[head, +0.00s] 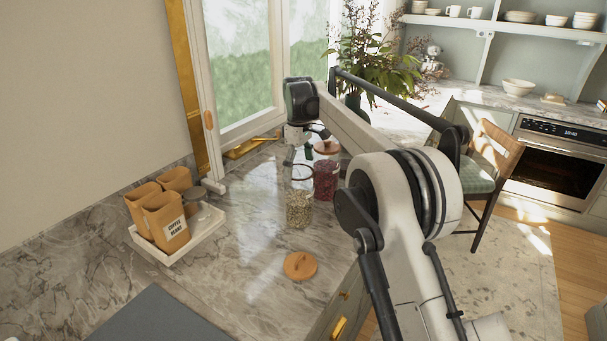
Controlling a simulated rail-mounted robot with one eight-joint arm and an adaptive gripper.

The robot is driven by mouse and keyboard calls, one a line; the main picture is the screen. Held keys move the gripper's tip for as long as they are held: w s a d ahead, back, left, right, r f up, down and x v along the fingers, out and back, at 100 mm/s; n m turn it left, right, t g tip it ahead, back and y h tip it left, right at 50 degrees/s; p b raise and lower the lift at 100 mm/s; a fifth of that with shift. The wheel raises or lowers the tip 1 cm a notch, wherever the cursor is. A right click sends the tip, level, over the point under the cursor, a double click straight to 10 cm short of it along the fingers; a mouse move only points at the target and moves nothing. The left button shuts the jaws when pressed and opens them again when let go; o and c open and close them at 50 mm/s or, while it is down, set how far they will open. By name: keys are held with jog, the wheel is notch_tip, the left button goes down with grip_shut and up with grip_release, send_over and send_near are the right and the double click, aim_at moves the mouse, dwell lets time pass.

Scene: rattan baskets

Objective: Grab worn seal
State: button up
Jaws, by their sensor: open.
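A glass jar (299,210) with pale contents stands lidless on the marble counter. A thin dark reddish ring (301,171) shows around its mouth; it may be the worn seal, but it is too small to tell. My gripper (303,152) is open, just above and behind the jar's mouth, pointing down. I cannot tell whether its fingers touch the ring. A round wooden lid (300,266) with a knob lies on the counter in front of the jar.
A second jar (326,180) with red contents and a wooden lid stands close behind at right. A white tray (181,249) with orange canisters (166,222) sits at left. A window frame (211,100) rises behind. The counter between tray and jars is clear.

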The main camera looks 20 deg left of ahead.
jog(key=shift+f, duration=0.15)
jog(key=c, duration=0.9)
